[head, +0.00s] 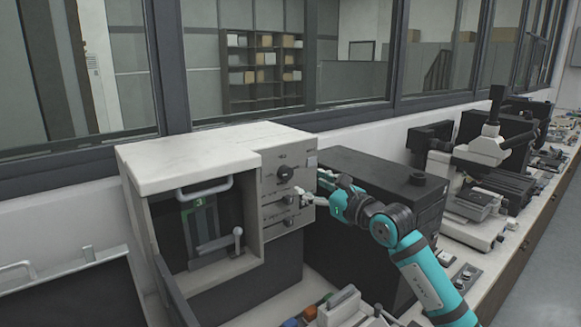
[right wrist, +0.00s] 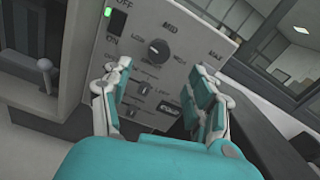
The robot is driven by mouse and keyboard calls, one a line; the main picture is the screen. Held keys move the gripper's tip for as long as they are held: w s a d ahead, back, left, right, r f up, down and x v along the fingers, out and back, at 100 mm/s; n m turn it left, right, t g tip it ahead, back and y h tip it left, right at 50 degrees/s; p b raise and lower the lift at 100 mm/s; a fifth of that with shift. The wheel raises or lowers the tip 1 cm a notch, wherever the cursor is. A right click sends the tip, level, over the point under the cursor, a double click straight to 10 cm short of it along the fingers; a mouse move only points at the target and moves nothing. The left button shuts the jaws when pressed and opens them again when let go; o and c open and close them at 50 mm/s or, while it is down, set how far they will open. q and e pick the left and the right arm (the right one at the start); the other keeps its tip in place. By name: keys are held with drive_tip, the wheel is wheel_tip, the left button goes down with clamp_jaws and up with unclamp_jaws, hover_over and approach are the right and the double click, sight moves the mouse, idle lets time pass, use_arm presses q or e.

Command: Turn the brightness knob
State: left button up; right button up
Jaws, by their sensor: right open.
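A round dark knob (head: 285,172) sits on the upper part of the grey front panel of a white-topped machine. In the right wrist view the same knob (right wrist: 158,51) has the marks LOW, MID and MAX around it; no word "brightness" can be read. My right gripper (head: 312,186) is just right of the panel in the head view, apart from the knob. In the right wrist view my right gripper (right wrist: 155,88) is open and empty, its fingers spread below the knob on either side of the lower controls. My left gripper is not in view.
An OFF/ON switch (right wrist: 117,22) with a green light is left of the knob. Smaller controls (right wrist: 144,88) lie below it. A black box (head: 375,185) stands right of the machine, close to my right arm. The machine's lever (head: 238,240) is at the lower left.

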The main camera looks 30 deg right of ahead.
sight(288, 174)
drive_tip(key=w+p, duration=0.1)
drive_tip(key=w, duration=0.1)
drive_tip(key=w+p, duration=0.1)
drive_tip(key=w, duration=0.5)
drive_tip(key=shift+a+r+p, duration=0.15)
drive_tip(key=shift+a+p, duration=0.15)
drive_tip(key=shift+p, duration=0.1)
drive_tip(key=shift+w+a, duration=0.1)
drive_tip(key=shift+w, duration=0.45)
drive_tip(key=c, duration=1.1)
drive_tip(key=shift+c, duration=0.2)
